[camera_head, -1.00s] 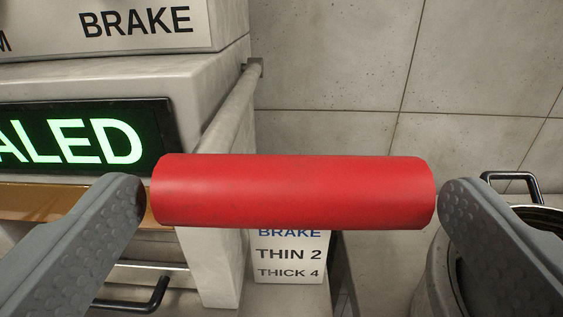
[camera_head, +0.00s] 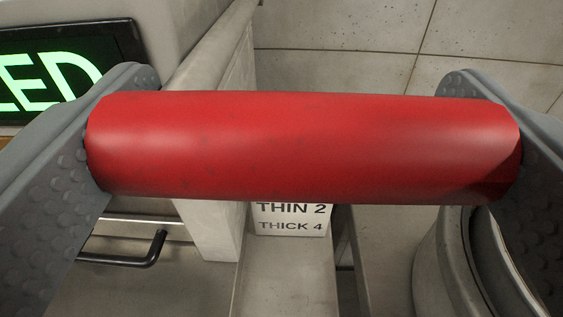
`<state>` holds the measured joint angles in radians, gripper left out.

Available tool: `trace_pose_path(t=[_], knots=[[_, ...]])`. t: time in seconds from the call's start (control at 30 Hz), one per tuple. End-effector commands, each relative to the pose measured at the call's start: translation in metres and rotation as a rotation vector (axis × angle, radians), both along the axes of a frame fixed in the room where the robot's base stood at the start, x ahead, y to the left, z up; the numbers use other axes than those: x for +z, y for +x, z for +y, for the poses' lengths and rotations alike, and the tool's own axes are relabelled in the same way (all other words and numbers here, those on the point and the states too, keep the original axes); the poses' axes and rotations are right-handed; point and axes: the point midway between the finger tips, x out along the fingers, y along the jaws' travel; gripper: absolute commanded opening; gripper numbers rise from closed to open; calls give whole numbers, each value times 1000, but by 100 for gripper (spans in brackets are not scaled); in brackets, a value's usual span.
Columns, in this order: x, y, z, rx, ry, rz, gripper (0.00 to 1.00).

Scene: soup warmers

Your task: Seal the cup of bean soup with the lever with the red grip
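The red grip (camera_head: 300,148) is a thick cylinder lying level across the middle of the view, very close to the camera. My gripper (camera_head: 298,85) is open wide, with one grey finger at each end of the grip. The grip sits between the fingers, back from their tips. Its ends come close to the inner pads; I cannot tell whether they touch. A pale lever arm (camera_head: 222,90) runs behind the grip. A sign with lit green letters (camera_head: 55,80) is cut off at the left, showing "ED" at its end. The cup of bean soup is not in view.
A small white label (camera_head: 291,222) reading "THIN 2" and "THICK 4" shows below the grip. A black handle (camera_head: 130,252) is at lower left. A round grey pot-like vessel (camera_head: 447,270) stands at lower right. A tiled concrete wall (camera_head: 350,35) is behind.

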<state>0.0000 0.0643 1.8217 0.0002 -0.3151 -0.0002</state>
Motion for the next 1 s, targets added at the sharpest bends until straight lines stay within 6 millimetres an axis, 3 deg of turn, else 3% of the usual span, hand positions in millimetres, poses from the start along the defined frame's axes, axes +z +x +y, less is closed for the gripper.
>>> trace_pose_path(t=[0.5,1.0], knots=[[20,1,0,0,0,88,59],[26,2,0,0,0,116,59]])
